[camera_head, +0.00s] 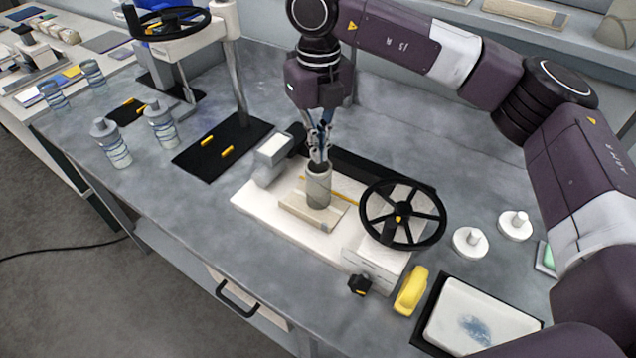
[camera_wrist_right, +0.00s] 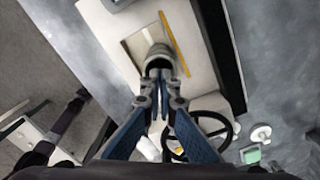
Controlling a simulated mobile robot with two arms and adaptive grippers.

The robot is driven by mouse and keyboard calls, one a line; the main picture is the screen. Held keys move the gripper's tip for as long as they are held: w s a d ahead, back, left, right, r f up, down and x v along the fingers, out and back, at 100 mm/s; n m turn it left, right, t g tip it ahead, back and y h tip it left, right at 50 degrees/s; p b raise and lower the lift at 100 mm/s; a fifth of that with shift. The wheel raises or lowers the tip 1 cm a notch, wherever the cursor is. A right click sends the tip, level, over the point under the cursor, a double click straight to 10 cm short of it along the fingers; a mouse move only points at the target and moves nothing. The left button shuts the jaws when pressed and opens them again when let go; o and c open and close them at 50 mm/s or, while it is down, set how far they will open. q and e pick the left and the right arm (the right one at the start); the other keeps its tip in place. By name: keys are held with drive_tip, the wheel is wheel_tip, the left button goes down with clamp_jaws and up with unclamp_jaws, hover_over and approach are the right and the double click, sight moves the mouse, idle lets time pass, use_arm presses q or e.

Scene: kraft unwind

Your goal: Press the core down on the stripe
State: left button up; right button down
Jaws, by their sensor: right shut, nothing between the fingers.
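The core (camera_head: 318,190) is a short grey hollow cylinder. It stands upright on a tan rectangular piece (camera_head: 296,208) on the white bed of the wheeled device (camera_head: 262,208). In the right wrist view the core (camera_wrist_right: 157,50) shows its round open end towards me. My right gripper (camera_head: 319,160) is shut and points down at the core's top rim. Its fingertips (camera_wrist_right: 160,76) overlap the mouth in view; I cannot tell whether they touch it. A thin yellow strip (camera_wrist_right: 174,44) runs beside the tan piece; I cannot tell whether it is the stripe. My left gripper is not in view.
A black handwheel (camera_head: 374,221) stands right of the core. A yellow object (camera_head: 411,291) and a tray with a white pad (camera_head: 470,318) lie at the front right. White round pieces (camera_head: 469,242) stand at right. Bottles (camera_head: 111,143) and a black mat (camera_head: 200,163) are left.

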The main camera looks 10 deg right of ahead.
drive_tip(key=shift+f+b, duration=0.8)
drive_tip(key=shift+f, duration=0.25)
drive_tip(key=shift+s+f, duration=0.15)
drive_tip(key=shift+f, duration=0.1)
idle(1.4)
drive_tip(key=shift+r, duration=0.15)
drive_tip(key=shift+w+r+p, duration=0.2)
drive_tip(key=shift+r+p, duration=0.2)
drive_tip(key=shift+r, duration=0.55)
drive_tip(key=shift+r+p, duration=1.35)
drive_tip(key=shift+r, duration=1.25)
drive_tip(key=shift+s, duration=0.1)
drive_tip(key=shift+f, duration=0.1)
